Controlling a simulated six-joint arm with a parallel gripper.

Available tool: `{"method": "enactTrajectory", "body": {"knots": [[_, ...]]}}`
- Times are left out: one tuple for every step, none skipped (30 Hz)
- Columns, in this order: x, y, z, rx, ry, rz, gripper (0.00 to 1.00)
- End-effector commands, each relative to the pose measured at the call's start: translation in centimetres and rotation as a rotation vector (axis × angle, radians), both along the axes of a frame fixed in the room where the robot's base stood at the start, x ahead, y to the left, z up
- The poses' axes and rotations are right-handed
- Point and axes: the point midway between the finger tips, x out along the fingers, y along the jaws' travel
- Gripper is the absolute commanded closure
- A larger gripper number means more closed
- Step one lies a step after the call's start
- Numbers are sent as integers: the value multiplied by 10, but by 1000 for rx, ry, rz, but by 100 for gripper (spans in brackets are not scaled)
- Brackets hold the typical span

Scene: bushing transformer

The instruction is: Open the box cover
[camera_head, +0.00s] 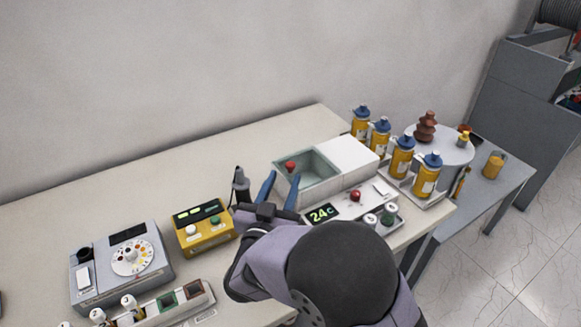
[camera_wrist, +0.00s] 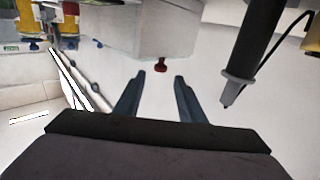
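The white box (camera_head: 345,157) stands on the table in the head view. Its left part shows a recessed grey-green area (camera_head: 312,171); I cannot tell whether a clear cover lies over it. A red knob (camera_head: 290,166) is at the box's left end. In the wrist view the box (camera_wrist: 140,35) hangs at the top, with the red knob (camera_wrist: 161,65) at its lower edge. My gripper (camera_head: 281,177) is open, its two blue fingers apart near the box's left end. In the wrist view the knob appears between and just beyond the fingertips (camera_wrist: 159,76), with no visible contact.
A dark probe-like tool (camera_head: 240,185) stands close left of my gripper, also in the wrist view (camera_wrist: 250,55). A yellow meter (camera_head: 205,228) is further left. A display panel (camera_head: 323,214) lies in front of the box. Several yellow bottles (camera_head: 402,158) stand at right. Behind the box is clear.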

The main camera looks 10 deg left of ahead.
Motion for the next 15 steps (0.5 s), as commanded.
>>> {"method": "enactTrajectory", "body": {"knots": [[3,0,1,0,1,-1,64],[5,0,1,0,1,-1,64],[8,0,1,-1,1,0,64],[11,0,1,-1,1,-1,64],[14,-1,1,-1,2,-1,64],[19,-1,1,-1,2,-2,64],[22,-1,2,-1,1,-2,64],[27,-1,2,-1,1,-2,64],[32,-1,2,-2,2,-3,64],[36,-1,2,-1,2,-2,64],[40,-1,2,-1,2,-2,64],[45,-1,1,-2,2,-2,64],[49,-1,2,-1,2,-2,64],[52,-1,2,-1,1,-2,64],[57,-1,2,-2,2,-1,64]]}}
